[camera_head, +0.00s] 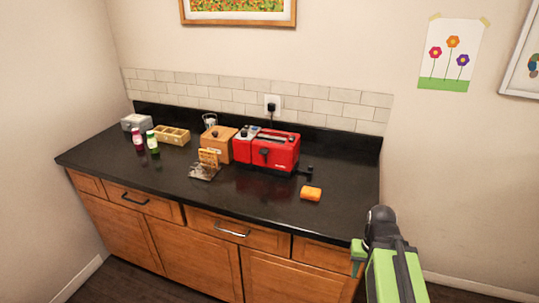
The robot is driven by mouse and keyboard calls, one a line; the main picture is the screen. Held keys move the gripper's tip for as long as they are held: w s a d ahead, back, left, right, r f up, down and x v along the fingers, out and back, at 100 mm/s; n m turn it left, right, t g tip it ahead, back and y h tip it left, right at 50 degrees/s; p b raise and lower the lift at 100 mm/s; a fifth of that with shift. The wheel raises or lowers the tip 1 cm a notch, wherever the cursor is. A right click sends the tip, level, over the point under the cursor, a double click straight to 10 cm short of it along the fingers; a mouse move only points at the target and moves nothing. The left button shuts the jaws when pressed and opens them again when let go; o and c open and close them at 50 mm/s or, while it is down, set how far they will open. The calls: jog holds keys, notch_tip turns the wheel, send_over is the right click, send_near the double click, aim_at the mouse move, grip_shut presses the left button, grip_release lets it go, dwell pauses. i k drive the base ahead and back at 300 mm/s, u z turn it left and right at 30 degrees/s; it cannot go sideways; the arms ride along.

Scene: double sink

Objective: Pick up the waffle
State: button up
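A golden, grid-patterned piece that looks like the waffle (208,157) stands upright on the dark counter (262,195), left of the red toaster (276,150). It is at a small dark stand or plate (204,173); I cannot tell whether it rests in it or behind it. My gripper (358,256) is at the lower right, in front of the counter's right end and well away from the waffle. Its fingers are mostly hidden by my green and black arm, so its opening does not show.
A wooden box (219,144) is behind the waffle. The front middle is clear.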

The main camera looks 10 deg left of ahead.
aim_at(205, 154)
jog(key=u, duration=0.35)
jog(key=k, duration=1.25)
jog(key=u, duration=1.7)
jog(key=i, duration=3.05)
jog(key=z, duration=0.6)
